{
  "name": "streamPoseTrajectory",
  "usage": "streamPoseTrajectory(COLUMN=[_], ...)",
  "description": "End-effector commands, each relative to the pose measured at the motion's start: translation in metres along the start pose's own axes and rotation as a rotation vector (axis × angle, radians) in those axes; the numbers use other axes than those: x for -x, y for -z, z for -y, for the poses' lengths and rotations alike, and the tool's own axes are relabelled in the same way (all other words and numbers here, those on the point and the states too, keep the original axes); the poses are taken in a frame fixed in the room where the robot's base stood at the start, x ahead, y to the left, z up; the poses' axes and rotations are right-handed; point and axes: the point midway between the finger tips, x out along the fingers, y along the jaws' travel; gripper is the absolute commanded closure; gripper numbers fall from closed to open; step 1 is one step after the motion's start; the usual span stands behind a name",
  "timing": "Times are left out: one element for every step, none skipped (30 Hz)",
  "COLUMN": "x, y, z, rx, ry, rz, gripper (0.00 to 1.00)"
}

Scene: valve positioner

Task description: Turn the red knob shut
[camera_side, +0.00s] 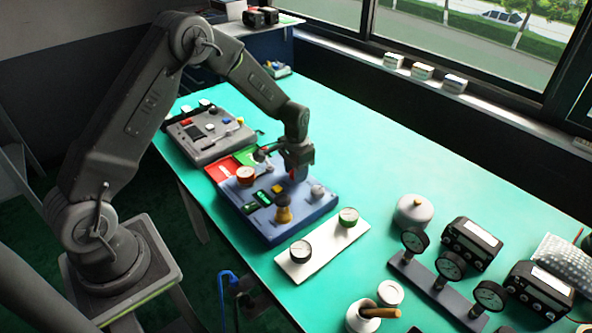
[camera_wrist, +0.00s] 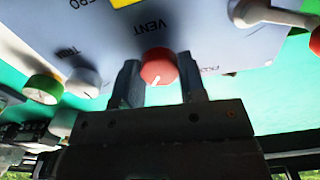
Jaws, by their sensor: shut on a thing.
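The red knob (camera_wrist: 158,68) sits on the pale blue panel (camera_wrist: 205,45) beside the word VENT in the wrist view. A short white mark on it points down and left in that picture. My gripper (camera_wrist: 160,80) has one finger on each side of the knob and is shut on it. In the side view my gripper (camera_side: 297,165) reaches down to the far part of the blue box (camera_side: 318,211). Only a sliver of the red knob (camera_side: 292,174) shows there, the rest hidden by the fingers.
A grey knob (camera_side: 318,191), a yellow button (camera_side: 277,188) and a brown-and-yellow knob (camera_side: 283,210) stand on the same box. Green table is clear behind, toward the window.

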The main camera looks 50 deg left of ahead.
Motion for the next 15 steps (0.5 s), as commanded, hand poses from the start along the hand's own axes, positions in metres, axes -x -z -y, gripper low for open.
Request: streamPoseTrajectory(x=[0.0005, 0.0006, 0.0006, 0.0006, 0.0006, 0.0006, 0.0006, 0.0006, 0.0006, 0.0006, 0.0006, 0.0006, 0.0006, 0.0007, 0.0007], y=[0.0001, 0.0001, 0.0001, 0.0001, 0.0001, 0.0001, 0.0000, 0.0000, 0.0000, 0.0000, 0.0000, 0.0000, 0.0000, 0.0000, -0.0001], z=[-0.0002, -0.0002, -0.0003, -0.0003, -0.0003, -0.0004, -0.0004, -0.0004, -0.0005, -0.0005, -0.0006, -0.0006, -0.0007, -0.0007, -0.0007], rx=[-0.045, -0.073, -0.112, -0.140, -0.168, -0.207, -0.235, -0.263, -0.302, -0.330, -0.358, -0.396, -0.424, -0.452, -0.489], ry=[0.000, 0.000, 0.000, 0.000, 0.000, 0.000, 0.000, 0.000, 0.000, 0.000, 0.000, 0.000, 0.000, 0.000, 0.000], rz=[0.000, 0.000, 0.000, 0.000, 0.000, 0.000, 0.000, 0.000, 0.000, 0.000, 0.000, 0.000, 0.000, 0.000, 0.000], gripper=[0.86, 0.86, 0.86, 0.86, 0.86, 0.86, 0.86, 0.86, 0.86, 0.86, 0.86, 0.86, 0.86, 0.86, 0.86])
